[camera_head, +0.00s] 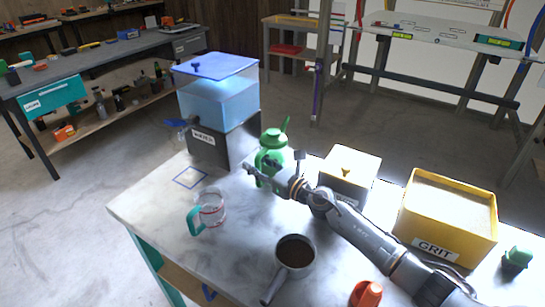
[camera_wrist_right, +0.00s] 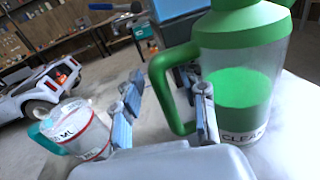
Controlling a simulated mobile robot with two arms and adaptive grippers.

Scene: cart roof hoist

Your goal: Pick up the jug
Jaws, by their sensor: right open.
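A clear jug with a green lid and green handle (camera_head: 275,148) stands on the table right of the water tank. It holds green contents and is labelled "CLEAN". In the right wrist view this green jug (camera_wrist_right: 246,60) is close, its handle at left. My right gripper (camera_head: 270,172) is open at the handle side. In the wrist view its fingers (camera_wrist_right: 165,110) appear on either side of the handle; contact cannot be told. A clear measuring jug with a teal handle (camera_head: 209,209) stands further left and also shows in the wrist view (camera_wrist_right: 88,135). My left gripper is not in view.
A blue-lidded water tank on a black stand (camera_head: 220,105) is behind left.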

